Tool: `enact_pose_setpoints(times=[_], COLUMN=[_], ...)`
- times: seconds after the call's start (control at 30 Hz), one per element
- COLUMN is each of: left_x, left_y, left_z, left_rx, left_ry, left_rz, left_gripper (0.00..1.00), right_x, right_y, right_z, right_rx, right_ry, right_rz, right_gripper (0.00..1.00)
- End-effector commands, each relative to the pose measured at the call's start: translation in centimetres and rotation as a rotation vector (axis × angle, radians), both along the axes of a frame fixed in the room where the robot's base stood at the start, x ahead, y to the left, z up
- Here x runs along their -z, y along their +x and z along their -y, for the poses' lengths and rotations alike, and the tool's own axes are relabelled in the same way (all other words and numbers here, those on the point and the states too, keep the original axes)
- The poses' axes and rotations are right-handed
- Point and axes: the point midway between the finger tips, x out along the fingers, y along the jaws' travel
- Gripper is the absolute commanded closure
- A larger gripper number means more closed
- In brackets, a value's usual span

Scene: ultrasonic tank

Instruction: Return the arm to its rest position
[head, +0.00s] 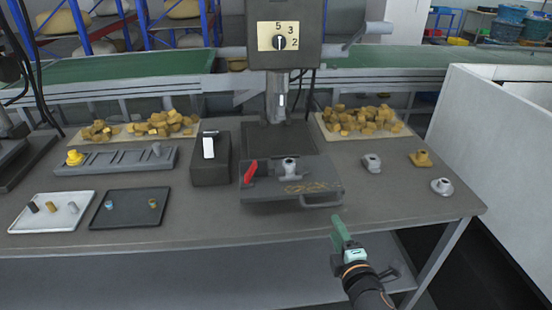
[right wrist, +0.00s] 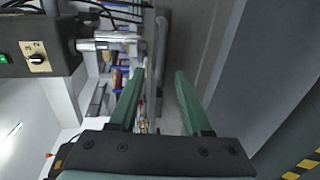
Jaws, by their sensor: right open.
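My right gripper (head: 340,232) has green fingers and is in front of the table's front edge, toward the right, in the head view. It is apart from everything on the table. In the right wrist view the two green fingers (right wrist: 160,100) stand apart with nothing between them. My left gripper does not show in the head view.
The grey table (head: 240,225) holds a machine (head: 284,40) with a dial over a dark fixture (head: 270,196) with a red lever. Small metal parts (head: 371,163) stand at right. A white tray (head: 22,222) and a dark tray (head: 97,220) lie at left. A white partition (head: 490,140) stands at right.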

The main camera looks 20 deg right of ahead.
Motion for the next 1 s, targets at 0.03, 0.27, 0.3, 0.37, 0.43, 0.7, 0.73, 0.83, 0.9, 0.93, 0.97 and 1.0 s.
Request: enact_pose_setpoints(times=[0.03, 0.27, 0.3, 0.37, 0.43, 0.7, 0.73, 0.83, 0.9, 0.93, 0.97, 1.0], left_x=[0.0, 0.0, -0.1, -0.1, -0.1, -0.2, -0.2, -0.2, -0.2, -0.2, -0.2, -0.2], left_y=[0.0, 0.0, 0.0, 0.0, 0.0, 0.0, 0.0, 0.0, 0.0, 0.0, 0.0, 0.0], left_z=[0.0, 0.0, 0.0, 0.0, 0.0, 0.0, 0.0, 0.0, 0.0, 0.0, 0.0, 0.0], left_rx=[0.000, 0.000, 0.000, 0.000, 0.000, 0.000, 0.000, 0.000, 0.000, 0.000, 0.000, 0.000], left_ry=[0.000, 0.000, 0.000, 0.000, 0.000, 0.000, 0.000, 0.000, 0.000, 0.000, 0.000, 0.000], left_rz=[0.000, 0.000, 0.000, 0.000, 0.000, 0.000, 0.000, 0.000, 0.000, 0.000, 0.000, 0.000], left_gripper=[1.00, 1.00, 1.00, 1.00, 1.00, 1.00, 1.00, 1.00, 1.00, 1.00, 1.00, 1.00], right_x=[0.0, 5.3, 7.2, 10.1, 13.2, 19.3, 19.5, 19.8, 19.8, 19.8, 19.8, 19.8], right_y=[0.0, -2.5, -3.6, -5.7, -8.4, -16.2, -16.6, -17.0, -17.0, -17.0, -17.0, -17.0], right_z=[0.0, -2.5, -3.6, -5.4, -7.5, -13.0, -13.2, -13.6, -13.6, -13.5, -13.5, -13.5], right_rx=[0.000, -0.002, 0.007, 0.035, 0.088, 0.334, 0.348, 0.369, 0.371, 0.370, 0.369, 0.369], right_ry=[0.000, 0.278, 0.394, 0.584, 0.807, 1.383, 1.407, 1.445, 1.446, 1.445, 1.444, 1.444], right_rz=[0.000, -0.086, -0.119, -0.175, -0.240, -0.395, -0.402, -0.409, -0.409, -0.408, -0.408, -0.408], right_gripper=[0.52, 0.52, 0.52, 0.52, 0.52, 0.52, 0.52, 0.52, 0.52, 0.52, 0.52, 0.52])
